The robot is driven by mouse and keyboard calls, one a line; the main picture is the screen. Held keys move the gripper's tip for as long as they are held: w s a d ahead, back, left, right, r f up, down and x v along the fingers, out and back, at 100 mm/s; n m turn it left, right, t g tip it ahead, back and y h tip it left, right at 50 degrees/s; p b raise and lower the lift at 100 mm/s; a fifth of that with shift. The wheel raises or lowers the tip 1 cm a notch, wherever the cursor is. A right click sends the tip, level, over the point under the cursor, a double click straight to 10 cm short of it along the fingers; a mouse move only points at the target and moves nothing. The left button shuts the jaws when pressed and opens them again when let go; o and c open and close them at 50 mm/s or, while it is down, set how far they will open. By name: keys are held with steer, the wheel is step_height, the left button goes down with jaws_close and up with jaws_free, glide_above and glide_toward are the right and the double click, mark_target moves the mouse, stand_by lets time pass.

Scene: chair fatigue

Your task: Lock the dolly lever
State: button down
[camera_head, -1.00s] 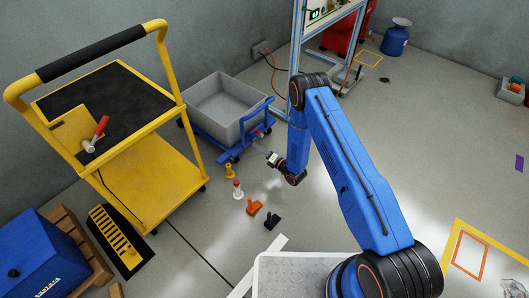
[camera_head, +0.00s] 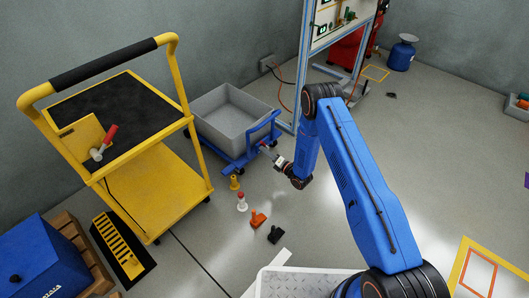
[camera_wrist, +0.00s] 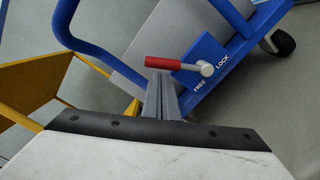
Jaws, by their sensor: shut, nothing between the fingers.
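The blue dolly (camera_head: 236,165) carries a grey bin (camera_head: 232,119) and stands on the floor beside the yellow cart. In the wrist view, the dolly's side plate (camera_wrist: 222,68) shows the words FREE and LOCK. The lever (camera_wrist: 178,64) has a red handle pointing left from a silver pivot, near the FREE side. My gripper (camera_wrist: 162,76) is shut and empty. Its fingertips lie just below or against the red handle in the picture; I cannot tell whether they touch. In the head view, my gripper (camera_head: 272,154) is at the dolly's near right side, where the lever is too small to make out clearly.
A yellow cart (camera_head: 165,190) stands left of the dolly. Small yellow, white-red, orange and black pieces (camera_head: 258,219) lie or stand on the floor in front. A dolly wheel (camera_wrist: 278,42) shows at right. A blue-framed stand (camera_head: 301,85) rises behind. The floor to the right is mostly clear.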

steer(key=shift+w+d+r+m, duration=0.15)
steer(key=shift+r+m, duration=0.1)
steer(key=shift+m, duration=0.25)
steer(key=shift+w+d+r+m, duration=0.2)
steer(key=shift+w+r+m, duration=0.15)
steer(key=shift+m, duration=0.25)
steer(key=w+d+r+m, duration=0.1)
steer(key=w+d+m, duration=0.3)
steer(key=m, duration=0.4)
steer(key=shift+w+r+m+h, duration=0.2)
steer(key=shift+w+m+h, duration=0.1)
steer(key=shift+w+m, duration=0.1)
steer(key=shift+w, duration=0.15)
